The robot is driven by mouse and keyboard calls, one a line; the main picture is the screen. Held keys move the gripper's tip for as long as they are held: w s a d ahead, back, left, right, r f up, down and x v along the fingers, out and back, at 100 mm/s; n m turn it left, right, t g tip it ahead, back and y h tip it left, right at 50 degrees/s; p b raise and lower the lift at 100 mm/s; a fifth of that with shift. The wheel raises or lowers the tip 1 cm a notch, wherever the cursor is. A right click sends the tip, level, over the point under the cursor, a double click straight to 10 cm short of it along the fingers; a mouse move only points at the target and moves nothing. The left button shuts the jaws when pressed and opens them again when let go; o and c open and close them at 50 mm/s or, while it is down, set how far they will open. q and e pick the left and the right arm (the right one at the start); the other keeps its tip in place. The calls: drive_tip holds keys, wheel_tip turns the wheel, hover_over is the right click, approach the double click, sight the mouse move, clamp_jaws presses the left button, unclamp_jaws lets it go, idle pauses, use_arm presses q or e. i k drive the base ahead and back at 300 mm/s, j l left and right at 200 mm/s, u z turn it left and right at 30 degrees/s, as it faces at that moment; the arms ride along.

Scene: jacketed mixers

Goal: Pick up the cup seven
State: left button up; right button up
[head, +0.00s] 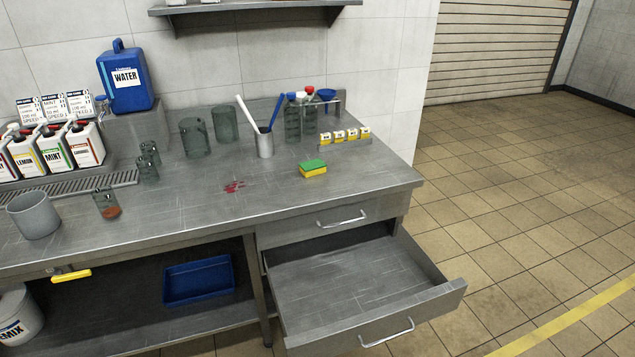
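I see no legible "seven" mark on any vessel, so I cannot tell which one is cup seven. A small clear glass (107,206) with brown contents stands near the table's front left. Two small clear glasses, one nearer (148,169) and one behind it (150,149), stand farther back. Two larger clear vessels, a left one (195,138) and a right one (225,124), stand near the wall. A wide grey pot (34,216) stands at the left edge. A metal cup (265,144) holds a white and a blue utensil. Neither of my grippers is in view.
The steel table (200,208) has a red stain (234,187) and a sponge (313,168). A blue water jug (127,77), labelled bottles (85,144), shaker bottles (292,120) and small yellow boxes (345,136) line the back. An open, empty drawer (350,285) juts out at the front right.

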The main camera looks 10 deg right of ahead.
sight(106, 200)
drive_tip(key=z, duration=1)
drive_tip(key=j+u, duration=0.1)
drive_tip(key=u, duration=0.75)
drive_tip(key=j+u, duration=0.15)
drive_tip(key=u, duration=0.25)
drive_tip(key=j+u, duration=0.1)
drive_tip(key=u, duration=0.35)
drive_tip(key=i+j, duration=0.1)
drive_tip(key=z, duration=0.05)
